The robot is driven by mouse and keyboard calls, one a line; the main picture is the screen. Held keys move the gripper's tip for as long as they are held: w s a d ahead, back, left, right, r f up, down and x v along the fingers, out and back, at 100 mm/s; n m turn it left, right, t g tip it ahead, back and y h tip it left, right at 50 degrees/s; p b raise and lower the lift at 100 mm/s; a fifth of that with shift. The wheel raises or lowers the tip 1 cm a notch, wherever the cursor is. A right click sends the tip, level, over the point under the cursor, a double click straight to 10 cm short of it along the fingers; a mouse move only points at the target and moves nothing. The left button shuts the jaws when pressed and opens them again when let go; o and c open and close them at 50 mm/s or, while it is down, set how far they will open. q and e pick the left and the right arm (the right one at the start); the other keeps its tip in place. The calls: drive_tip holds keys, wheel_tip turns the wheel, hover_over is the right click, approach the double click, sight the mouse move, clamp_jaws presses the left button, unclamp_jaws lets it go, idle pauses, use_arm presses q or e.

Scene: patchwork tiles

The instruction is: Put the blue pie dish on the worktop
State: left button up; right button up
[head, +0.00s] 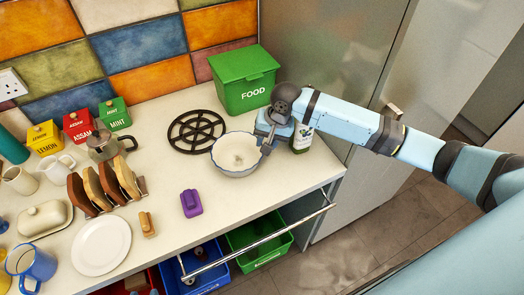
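The pie dish (235,169), pale inside with a thin blue rim, is at the back right of the white worktop (225,225), just right of a black trivet. It looks level and empty. My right gripper (267,146) comes in from the right and is closed on the dish's right rim. The fingertips are small and partly hidden. Whether the dish's base touches the worktop is hard to tell. My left gripper is not in view.
A green food bin (245,80) stands behind the dish, and a bottle (301,138) is close beside my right gripper. The round black trivet (197,132) is left of the dish. A purple object (191,203) lies in front. Open worktop lies between it and the front edge.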

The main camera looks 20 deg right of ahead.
drive_tip(key=shift+v, duration=2.1)
drive_tip(key=s+a+f+n+t+y, duration=0.1)
drive_tip(key=s+a+f+n, duration=0.2)
drive_tip(key=s, duration=0.4)
drive_tip(key=s+a+f+n+t, duration=0.1)
drive_tip(key=s+a+f+n, duration=0.2)
drive_tip(key=s, duration=0.4)
drive_tip(key=s+d+r+n+h, duration=0.1)
drive_tip(key=s+d+h, duration=0.15)
drive_tip(key=s, duration=0.45)
drive_tip(key=s+d+r+n+h, duration=0.1)
drive_tip(key=s+d, duration=0.3)
drive_tip(key=s, duration=0.3)
drive_tip(key=w+a+f+t+y, duration=0.1)
drive_tip(key=w+a+f+t, duration=0.1)
drive_tip(key=f, duration=0.2)
drive_tip(key=w+a+f+t+y, duration=0.1)
drive_tip(key=w+a+f+t, duration=0.1)
drive_tip(key=f, duration=0.3)
drive_tip(key=w+a+f+n+t+y, duration=0.1)
drive_tip(key=a+f+t, duration=0.1)
drive_tip(key=f+t, duration=0.1)
drive_tip(key=shift+w+f, duration=0.4)
drive_tip(key=shift+f, duration=0.5)
